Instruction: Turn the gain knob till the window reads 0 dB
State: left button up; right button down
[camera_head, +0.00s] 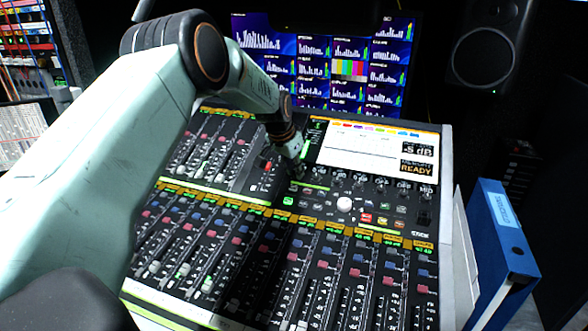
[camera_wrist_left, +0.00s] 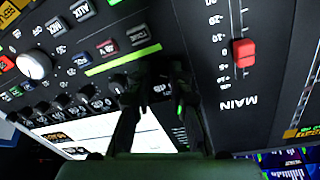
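The display window (camera_head: 417,150) on the mixing console reads -5 dB, with a READY box (camera_head: 416,169) below it. A row of small dark knobs (camera_head: 379,185) runs under the white screen; the one at its left end is hidden by my left gripper (camera_head: 298,172). In the left wrist view, the two dark fingers of my left gripper (camera_wrist_left: 157,82) reach down to the panel at the end of that row, with a gap between them. The dark fingertips blend with the panel, so I cannot tell whether they grip a knob. My right gripper is not in view.
A white knob (camera_head: 345,204) and small lit buttons (camera_head: 367,218) sit below the row. A red MAIN fader (camera_wrist_left: 244,52) is near the fingers. Several channel faders fill the front. Screens (camera_head: 330,62) stand behind; a blue binder (camera_head: 502,245) stands at right.

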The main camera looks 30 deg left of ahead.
pick_arm(q)
jog(key=shift+s+a, duration=0.1)
jog(key=shift+c, duration=0.8)
grip_shut()
jog(key=shift+r+n+p, duration=0.1)
jog(key=shift+n+p, duration=1)
jog(key=shift+p, duration=0.05)
jog(key=n+p, duration=0.2)
jog(key=shift+n, duration=0.3)
jog(key=n+p, duration=0.4)
jog(key=shift+s+t, duration=0.1)
jog(key=shift+t, duration=0.2)
jog(key=shift+d+n+y+p, duration=0.2)
jog(key=shift+n+y+p, duration=0.1)
jog(key=shift+n+p, duration=1)
jog(key=shift+f+n, duration=0.2)
jog(key=shift+n, duration=0.1)
